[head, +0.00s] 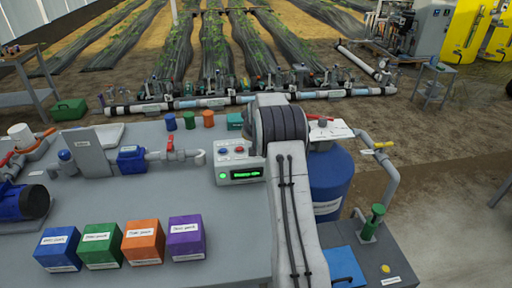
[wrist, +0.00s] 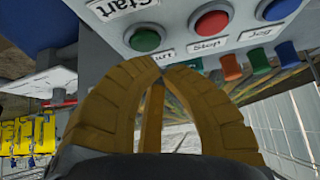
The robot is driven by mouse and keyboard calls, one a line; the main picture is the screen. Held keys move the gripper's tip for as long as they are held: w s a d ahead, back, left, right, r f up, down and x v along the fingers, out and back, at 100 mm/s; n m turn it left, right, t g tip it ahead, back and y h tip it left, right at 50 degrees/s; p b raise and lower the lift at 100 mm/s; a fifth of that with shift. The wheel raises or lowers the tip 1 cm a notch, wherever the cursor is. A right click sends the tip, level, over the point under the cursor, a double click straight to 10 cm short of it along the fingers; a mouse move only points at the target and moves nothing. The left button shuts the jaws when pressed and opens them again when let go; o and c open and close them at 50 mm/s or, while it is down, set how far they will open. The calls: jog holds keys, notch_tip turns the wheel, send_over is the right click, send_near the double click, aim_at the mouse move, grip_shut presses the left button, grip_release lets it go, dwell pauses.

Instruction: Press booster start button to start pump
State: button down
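The booster control box (head: 225,176) stands on the grey bench, left of my arm, with a lit green display. Its blue button (head: 223,153) and red button (head: 239,150) show in the head view; the green one is hidden, apparently behind my arm. In the wrist view, seen upside down, the green start button (wrist: 145,38) is beside the red stop button (wrist: 210,22) and the blue jog button (wrist: 278,8). My gripper (wrist: 166,70) has its tips together, empty, just below the green and red buttons in the picture, with no visible contact. The head view hides my gripper.
Blue, green, orange and purple boxes (head: 143,242) stand at the bench front. Small coloured containers (head: 189,120) stand at its back edge. A blue tank (head: 330,178) and a pipe with a yellow-handled valve (head: 384,146) are right of my arm.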

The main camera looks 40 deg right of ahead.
jog(key=shift+r+p, duration=1.55)
jog(key=shift+r, duration=1)
jog(key=s+a+r+n+g+y, duration=0.1)
jog(key=s+a+r, duration=0.5)
jog(key=s+a, duration=0.3)
jog(key=s+a+r+n+y, duration=0.1)
jog(key=s+a+r+n, duration=0.1)
jog(key=s+a+r, duration=0.7)
jog(key=s+a+f, duration=0.2)
jog(key=s+a, duration=0.2)
jog(key=s, duration=0.3)
jog(key=s+a+f+n+g+y, duration=0.1)
jog(key=s+a, duration=0.3)
jog(key=s, duration=0.4)
jog(key=s+a+f+n+g, duration=0.1)
jog(key=s+a+f, duration=0.2)
jog(key=s, duration=0.4)
jog(key=shift+s+a, duration=0.3)
jog(key=shift+a, duration=0.45)
jog(key=shift+d, duration=0.15)
